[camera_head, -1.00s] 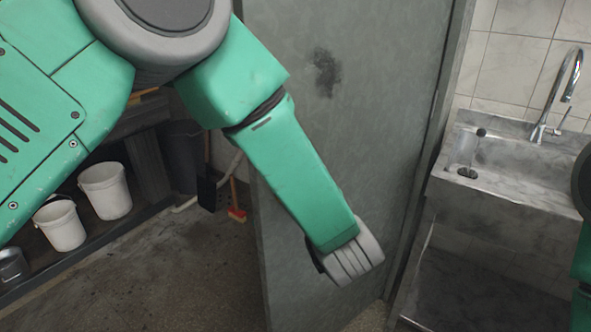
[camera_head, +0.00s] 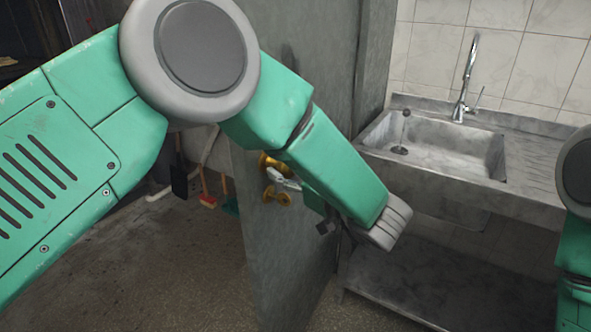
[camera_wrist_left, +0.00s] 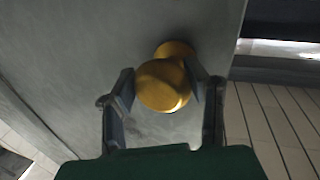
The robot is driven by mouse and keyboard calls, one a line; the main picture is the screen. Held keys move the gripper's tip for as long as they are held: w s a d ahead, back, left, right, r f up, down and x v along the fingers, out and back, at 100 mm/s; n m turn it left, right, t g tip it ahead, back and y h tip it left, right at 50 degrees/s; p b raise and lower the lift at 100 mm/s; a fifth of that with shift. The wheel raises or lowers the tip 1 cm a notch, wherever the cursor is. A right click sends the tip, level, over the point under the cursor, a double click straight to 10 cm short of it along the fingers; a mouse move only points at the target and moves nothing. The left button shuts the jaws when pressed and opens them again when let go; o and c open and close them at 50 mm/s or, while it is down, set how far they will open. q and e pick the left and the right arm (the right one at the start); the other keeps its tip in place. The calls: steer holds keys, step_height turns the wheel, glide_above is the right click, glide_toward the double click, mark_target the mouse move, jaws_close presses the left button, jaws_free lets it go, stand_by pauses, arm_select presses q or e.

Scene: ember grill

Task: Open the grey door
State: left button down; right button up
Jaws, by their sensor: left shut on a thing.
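The grey door (camera_head: 318,80) stands at an angle in the middle of the head view, with its left edge free of any frame. Brass door hardware (camera_head: 269,161) shows on it, just left of my left forearm. In the left wrist view, my left gripper (camera_wrist_left: 165,88) is shut on a round brass knob (camera_wrist_left: 163,87), one finger on each side. The knob projects from the door face (camera_wrist_left: 75,50). In the head view, my left arm hides part of the door and most of the gripper. My right arm shows at the right edge; its gripper is out of frame.
A stone sink (camera_head: 430,145) with a chrome tap (camera_head: 467,80) stands right of the door, with a low shelf (camera_head: 440,280) beneath. Brushes (camera_head: 206,195) stand left of the door behind my arm. The floor (camera_head: 190,265) at lower left is clear.

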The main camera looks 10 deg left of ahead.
arm_select(q)
steer(key=shift+s+f, duration=0.1)
steer(key=shift+f, duration=0.05)
steer(key=c, duration=1)
jaws_free()
steer(key=shift+o, duration=0.8)
steer(key=shift+s+d, duration=0.1)
steer(key=shift+d, duration=0.15)
steer(key=shift+r, duration=0.45)
step_height(320, 180, up, 9)
steer(key=shift+d+r, duration=0.1)
steer(key=shift+r, duration=0.05)
